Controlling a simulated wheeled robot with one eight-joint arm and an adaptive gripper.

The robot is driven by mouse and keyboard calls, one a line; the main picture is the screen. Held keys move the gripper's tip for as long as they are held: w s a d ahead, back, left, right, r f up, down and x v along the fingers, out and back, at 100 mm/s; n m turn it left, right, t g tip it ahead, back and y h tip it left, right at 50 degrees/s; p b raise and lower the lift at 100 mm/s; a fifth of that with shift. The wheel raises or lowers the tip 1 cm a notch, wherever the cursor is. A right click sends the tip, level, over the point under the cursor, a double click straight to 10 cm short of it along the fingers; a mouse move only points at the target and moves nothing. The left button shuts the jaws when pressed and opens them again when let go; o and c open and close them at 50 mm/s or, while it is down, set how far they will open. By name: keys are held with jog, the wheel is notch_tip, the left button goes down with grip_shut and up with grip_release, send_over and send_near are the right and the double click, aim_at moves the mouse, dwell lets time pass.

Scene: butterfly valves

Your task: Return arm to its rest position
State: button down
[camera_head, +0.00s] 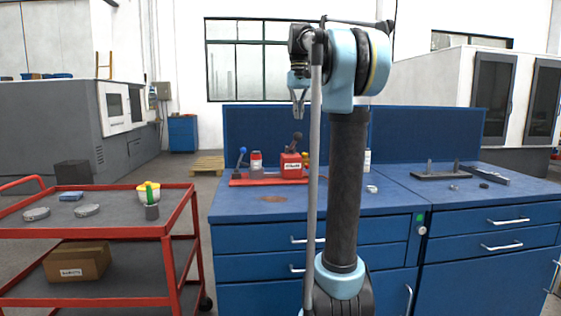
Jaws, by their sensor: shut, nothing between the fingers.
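My arm stands in the middle of the view, its dark link upright and its light-blue joints at top and bottom. My gripper (298,108) hangs at the upper left of the arm, pointing down, shut and empty. It is in the air, in front of the blue back panel and above the workbench. It touches nothing that I can see. The arm hides part of the bench behind it.
A blue workbench (455,196) carries a red valve fixture (291,166) with levers and a dark stand (440,175). Open floor lies between cart and bench.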

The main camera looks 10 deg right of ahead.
jog(key=s+f, duration=1.1)
jog(key=f, duration=0.3)
jog(key=s+f+t, duration=0.1)
jog(key=s+f, duration=1)
jog(key=f, duration=0.4)
jog(key=s+f+t, duration=0.1)
jog(key=s+f, duration=1.1)
jog(key=f, duration=0.3)
jog(key=shift+f, duration=0.15)
jog(key=shift+a, duration=0.1)
jog(key=shift+w+f, duration=0.2)
jog(key=shift+w, duration=0.15)
